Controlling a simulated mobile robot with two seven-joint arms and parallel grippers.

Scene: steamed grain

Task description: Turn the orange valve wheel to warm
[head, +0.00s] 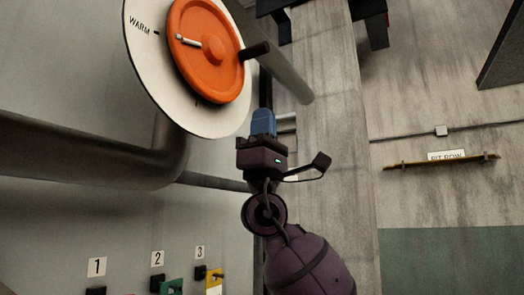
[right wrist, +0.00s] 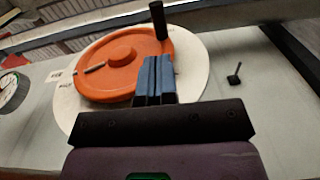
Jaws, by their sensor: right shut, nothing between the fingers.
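The orange valve wheel (head: 214,72) sits on a round white dial plate (head: 150,80) on the wall, at the top left of the head view. Its pale pointer (head: 188,41) points left, toward the tick beside the WARM label (head: 140,26). A dark handle knob (head: 254,51) sticks out from the wheel's right side. My right gripper (head: 263,122) is shut and empty, its blue fingers pointing up below the knob. In the right wrist view its fingers (right wrist: 158,80) overlap the wheel (right wrist: 120,85); contact cannot be told. My left gripper is not in view.
Thick pipes (head: 90,155) run along the wall left of my right arm. Numbered labels (head: 97,267) and colored fittings (head: 214,282) are at the bottom left. A shelf (head: 442,163) is on the right wall.

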